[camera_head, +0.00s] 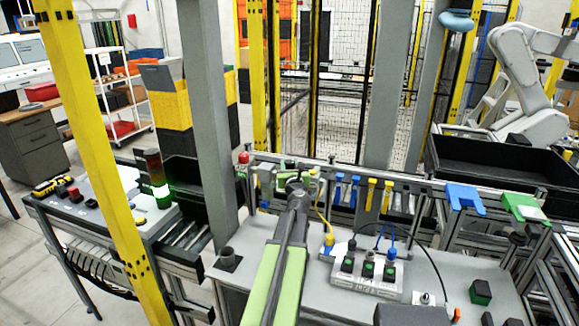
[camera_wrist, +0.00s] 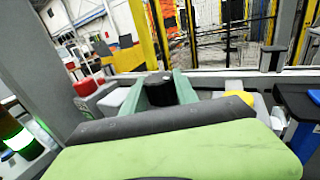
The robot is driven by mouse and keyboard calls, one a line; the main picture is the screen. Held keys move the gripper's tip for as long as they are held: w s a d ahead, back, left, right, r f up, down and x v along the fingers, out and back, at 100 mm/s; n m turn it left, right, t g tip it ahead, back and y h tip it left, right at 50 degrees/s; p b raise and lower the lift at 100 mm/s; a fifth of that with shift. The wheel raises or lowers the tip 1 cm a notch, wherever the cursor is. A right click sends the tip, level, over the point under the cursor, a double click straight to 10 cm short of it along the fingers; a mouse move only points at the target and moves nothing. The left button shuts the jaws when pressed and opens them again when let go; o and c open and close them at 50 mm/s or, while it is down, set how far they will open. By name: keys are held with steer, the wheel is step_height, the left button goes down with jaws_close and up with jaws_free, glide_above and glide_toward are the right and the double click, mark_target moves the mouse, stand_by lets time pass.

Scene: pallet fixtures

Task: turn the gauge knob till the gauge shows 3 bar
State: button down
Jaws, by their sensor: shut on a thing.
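My gripper (camera_head: 297,186) is at the rail along the back of the bench, at the far end of my green and dark arm. In the wrist view its two grey-green fingers (camera_wrist: 161,92) stand on either side of a black round knob (camera_wrist: 159,79) and are shut on it. The knob's lower part is hidden by my gripper and wrist. I cannot make out the gauge face or its needle in either view, so the reading cannot be told.
A red knob (camera_head: 243,157) is just left of my gripper. A grey post (camera_head: 207,110) stands close on the left. Blue and yellow hooks hang right along the rail.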

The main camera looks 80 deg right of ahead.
steer(key=shift+d+n+t+y, duration=0.1)
steer(key=shift+n+t+y, duration=0.3)
steer(key=shift+n+t, duration=0.5)
steer(key=shift+t, duration=0.5)
steer(key=c, duration=0.9)
jaws_free()
steer(key=shift+c, duration=0.2)
steer(key=v, duration=1.2)
